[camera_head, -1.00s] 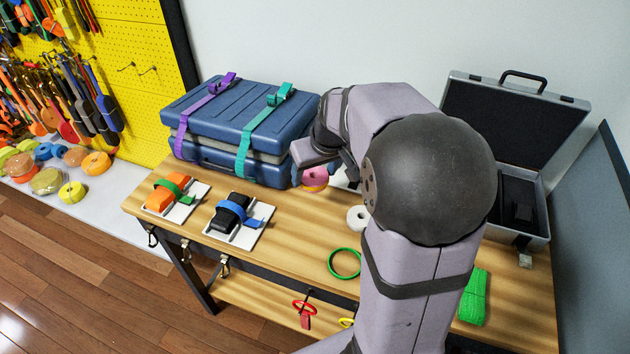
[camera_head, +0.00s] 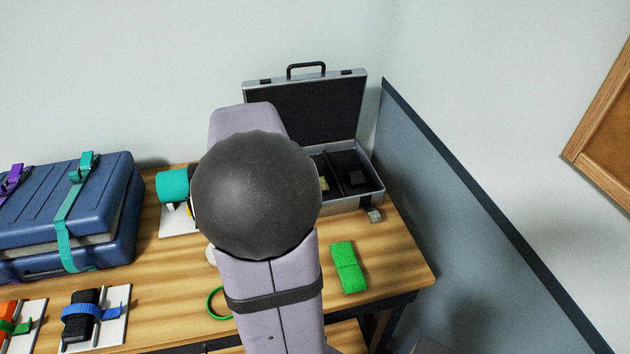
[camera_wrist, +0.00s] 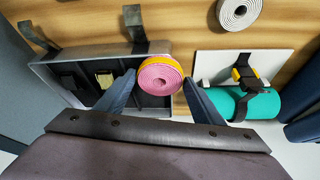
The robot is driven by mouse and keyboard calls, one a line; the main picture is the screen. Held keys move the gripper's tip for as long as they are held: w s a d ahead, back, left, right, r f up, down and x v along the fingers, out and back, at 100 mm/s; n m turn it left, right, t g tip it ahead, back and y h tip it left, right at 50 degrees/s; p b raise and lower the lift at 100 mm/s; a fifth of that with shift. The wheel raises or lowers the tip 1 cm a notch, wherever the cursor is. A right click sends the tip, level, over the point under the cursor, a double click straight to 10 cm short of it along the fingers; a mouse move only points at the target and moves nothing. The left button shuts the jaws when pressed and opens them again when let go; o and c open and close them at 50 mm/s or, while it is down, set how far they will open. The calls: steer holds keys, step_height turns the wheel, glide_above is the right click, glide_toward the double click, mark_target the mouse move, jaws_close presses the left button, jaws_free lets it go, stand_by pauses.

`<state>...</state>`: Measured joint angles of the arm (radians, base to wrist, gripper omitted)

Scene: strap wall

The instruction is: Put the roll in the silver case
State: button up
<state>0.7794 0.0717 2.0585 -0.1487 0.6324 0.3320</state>
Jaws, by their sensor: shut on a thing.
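The roll (camera_wrist: 160,76) is a pink coil with a yellow outer layer. In the wrist view my gripper (camera_wrist: 159,92) is shut on it, with one blue-grey finger on each side. The silver case (camera_head: 348,203) stands open at the back right of the table, its dark-lined lid (camera_head: 306,112) raised. The case's compartments (camera_wrist: 150,102) show below the roll in the wrist view, and the roll overlaps the case's right side there. Its height above the case is unclear. In the head view my arm's dark joint hides the gripper, the roll and part of the case.
A black block (camera_head: 350,168) sits inside the case. A teal roll (camera_head: 172,186) strapped to a white board is left of the case. A green strap bundle (camera_head: 347,266) and green ring (camera_head: 219,303) lie in front. Blue cases (camera_head: 75,215) stand left; a grey partition (camera_head: 440,200) is right.

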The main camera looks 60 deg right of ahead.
steer(key=s+d+m+g, duration=0.2)
steer(key=s+d+m, duration=0.5)
steer(key=s, duration=0.5)
steer(key=shift+n+h, duration=0.3)
steer(key=shift+w+d+f+p, duration=0.45)
steer(key=shift+w+d+p, duration=1.1)
steer(key=shift+w+d, duration=0.85)
steer(key=shift+w+d+f+p, duration=0.5)
steer(key=shift+w+d+p, duration=1)
steer(key=shift+w+d, duration=0.9)
steer(key=shift+w+d+f+p, duration=0.45)
steer(key=shift+w+d+p, duration=1.1)
steer(key=shift+w+d, duration=0.85)
steer(key=shift+s+d+f+p, duration=0.1)
steer(key=shift+s+f+p, duration=0.1)
steer(key=shift+f+p, duration=0.3)
steer(key=shift+s+d+f+p, duration=0.15)
steer(key=shift+f+p, duration=0.15)
steer(key=shift+f, duration=0.4)
steer(key=shift+w+d+f+p, duration=0.15)
steer(key=shift+w+f+p, duration=0.05)
steer(key=shift+f+p, duration=0.45)
steer(key=shift+f+b, duration=0.3)
steer(key=shift+b, duration=0.1)
steer(key=o, duration=0.4)
